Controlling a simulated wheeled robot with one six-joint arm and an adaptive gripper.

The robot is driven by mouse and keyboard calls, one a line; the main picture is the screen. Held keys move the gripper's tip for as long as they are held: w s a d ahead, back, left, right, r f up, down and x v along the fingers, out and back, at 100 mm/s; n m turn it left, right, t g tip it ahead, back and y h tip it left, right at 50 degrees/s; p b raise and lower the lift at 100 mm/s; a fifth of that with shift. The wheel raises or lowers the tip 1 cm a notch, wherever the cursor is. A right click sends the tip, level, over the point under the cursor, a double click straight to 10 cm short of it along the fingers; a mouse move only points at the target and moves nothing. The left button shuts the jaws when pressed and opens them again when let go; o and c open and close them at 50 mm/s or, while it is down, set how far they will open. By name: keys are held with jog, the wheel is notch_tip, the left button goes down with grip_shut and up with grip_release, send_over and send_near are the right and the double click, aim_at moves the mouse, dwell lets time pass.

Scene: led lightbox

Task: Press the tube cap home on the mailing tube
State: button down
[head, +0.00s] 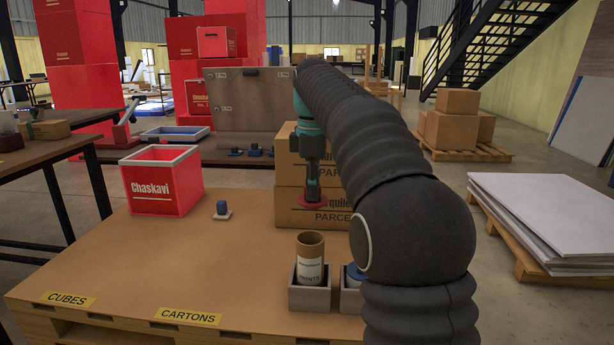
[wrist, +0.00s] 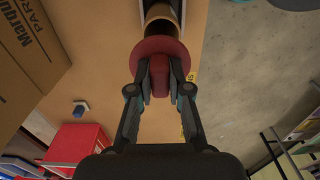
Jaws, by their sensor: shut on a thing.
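The mailing tube (head: 311,262) is a brown open-topped cylinder with a white label, upright in a grey square holder (head: 310,297) on the wooden platform. My gripper (head: 312,180) points down and is shut on the knob of the red tube cap (head: 313,202). In the head view the cap hangs above the tube's height, in front of the cartons. In the wrist view my gripper (wrist: 160,82) pinches the cap's knob, and the cap's wide red flange (wrist: 158,48) partly covers the tube (wrist: 161,14). The cap is apart from the tube.
A second grey holder (head: 349,300) with a blue-topped thing (head: 355,272) stands beside the tube, partly hidden by my arm. Stacked cartons (head: 290,206) stand behind. A red crate (head: 163,185) and a small blue-knobbed piece (head: 221,209) are at left. The platform's front left is clear.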

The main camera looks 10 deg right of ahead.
jog(key=shift+a, duration=0.3)
jog(key=shift+f, duration=0.15)
notch_tip(320, 180, down, 7)
jog(key=b, duration=0.3)
dwell(0.4)
jog(key=shift+r+p, duration=0.2)
jog(key=shift+p, duration=0.6)
dwell(1.7)
jog(key=shift+f+b, duration=0.65)
jog(key=shift+f, duration=0.45)
jog(key=c, duration=1)
grip_release()
